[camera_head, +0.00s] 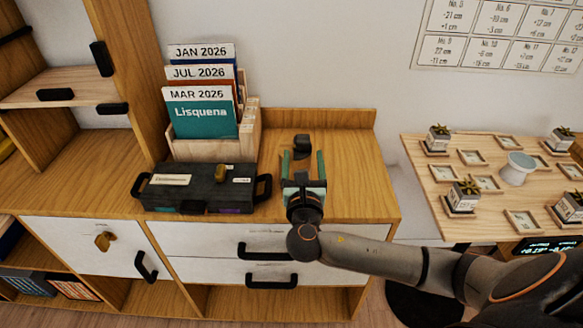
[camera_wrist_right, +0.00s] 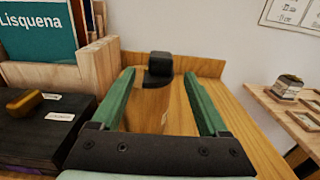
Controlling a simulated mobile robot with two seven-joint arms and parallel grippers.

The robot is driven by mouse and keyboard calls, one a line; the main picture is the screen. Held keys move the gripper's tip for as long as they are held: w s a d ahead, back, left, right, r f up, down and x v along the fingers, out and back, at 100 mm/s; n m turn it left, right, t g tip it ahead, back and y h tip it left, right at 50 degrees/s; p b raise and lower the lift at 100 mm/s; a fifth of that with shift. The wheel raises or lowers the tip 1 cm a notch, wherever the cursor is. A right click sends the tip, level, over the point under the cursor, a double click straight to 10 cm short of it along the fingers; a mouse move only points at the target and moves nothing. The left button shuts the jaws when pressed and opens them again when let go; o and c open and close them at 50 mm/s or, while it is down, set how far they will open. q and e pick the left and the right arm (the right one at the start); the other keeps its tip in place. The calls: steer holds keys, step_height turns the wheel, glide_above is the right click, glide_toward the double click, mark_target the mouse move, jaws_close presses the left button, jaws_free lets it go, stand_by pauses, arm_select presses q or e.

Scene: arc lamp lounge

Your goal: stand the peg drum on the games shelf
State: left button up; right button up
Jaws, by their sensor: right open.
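The thing I take for the peg drum has a dark, blocky top (camera_head: 302,142) and stands on the wooden cabinet top towards its back edge. In the right wrist view its dark top (camera_wrist_right: 160,65) shows above a wood-toned body that blends with the cabinet. My right gripper (camera_head: 303,156) is open, its green fingers pointing at the drum; in the wrist view the fingers (camera_wrist_right: 160,90) lie to either side of it. I cannot tell if they touch it. The shelf unit (camera_head: 62,88) at the left may be the games shelf. My left gripper is not in view.
A dark handled case (camera_head: 200,199) lies left of my right gripper, before a wooden file holder (camera_head: 215,150). A right-hand table (camera_head: 440,185) bears a white round container (camera_head: 517,168), small plant pots and square frames. The cabinet top right of the gripper is clear.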

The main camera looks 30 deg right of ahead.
mark_target(303, 149)
steer(key=x, duration=0.5)
steer(key=shift+w+d, duration=0.2)
steer(key=shift+w, duration=0.15)
jaws_close()
stand_by(0.3)
stand_by(0.8)
steer(key=shift+r, duration=0.1)
